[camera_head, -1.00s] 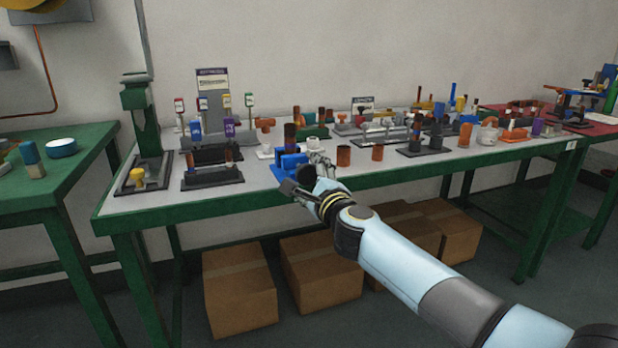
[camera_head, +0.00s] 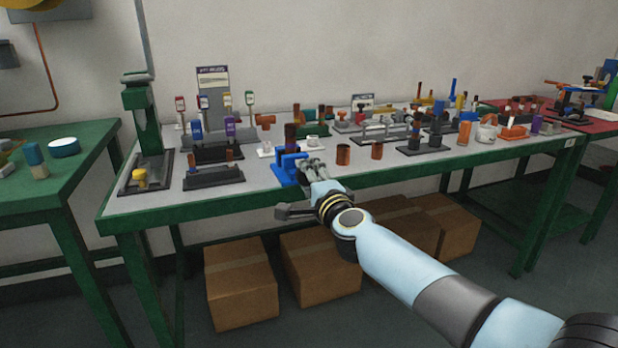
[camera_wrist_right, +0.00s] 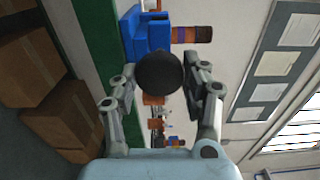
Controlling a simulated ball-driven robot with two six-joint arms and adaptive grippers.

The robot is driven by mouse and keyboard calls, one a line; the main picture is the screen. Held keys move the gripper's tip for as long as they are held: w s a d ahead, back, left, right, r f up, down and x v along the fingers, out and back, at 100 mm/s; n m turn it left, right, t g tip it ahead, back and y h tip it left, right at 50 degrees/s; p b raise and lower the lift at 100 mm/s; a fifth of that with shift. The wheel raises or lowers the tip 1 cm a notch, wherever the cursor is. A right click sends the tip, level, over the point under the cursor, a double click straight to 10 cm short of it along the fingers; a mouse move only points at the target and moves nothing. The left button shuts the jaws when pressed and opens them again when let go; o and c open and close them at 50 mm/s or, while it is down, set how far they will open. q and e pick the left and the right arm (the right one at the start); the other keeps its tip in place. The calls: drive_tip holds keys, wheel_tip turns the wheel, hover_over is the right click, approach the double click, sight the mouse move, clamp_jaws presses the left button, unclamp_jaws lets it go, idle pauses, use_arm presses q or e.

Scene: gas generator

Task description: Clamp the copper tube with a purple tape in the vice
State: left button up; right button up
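The blue vice (camera_head: 284,170) stands at the front edge of the green-framed table. A copper tube with a dark band (camera_head: 291,134) stands upright at its jaws; the band's purple colour is hard to confirm. The right wrist view shows the vice (camera_wrist_right: 147,37) and the banded tube (camera_wrist_right: 192,34) projecting from it. I cannot tell how tightly the jaws hold it. My right gripper (camera_head: 314,165) is at the vice's front right. Its fingers (camera_wrist_right: 160,80) are spread either side of a round black knob (camera_wrist_right: 160,72); contact is unclear. My left gripper is out of view.
Two short copper pieces, one nearer (camera_head: 343,154) and one farther right (camera_head: 377,151), stand right of the vice. A dark holder (camera_head: 214,177) lies to its left. Several racks and tools crowd the table behind. Cardboard boxes (camera_head: 241,290) sit below.

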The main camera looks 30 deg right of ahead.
drive_tip(key=c, duration=0.4)
drive_tip(key=shift+o, duration=0.2)
drive_tip(key=shift+m, duration=1.5)
drive_tip(key=shift+m+b, duration=0.35)
drive_tip(key=shift+m, duration=1.05)
drive_tip(key=o, duration=1.2)
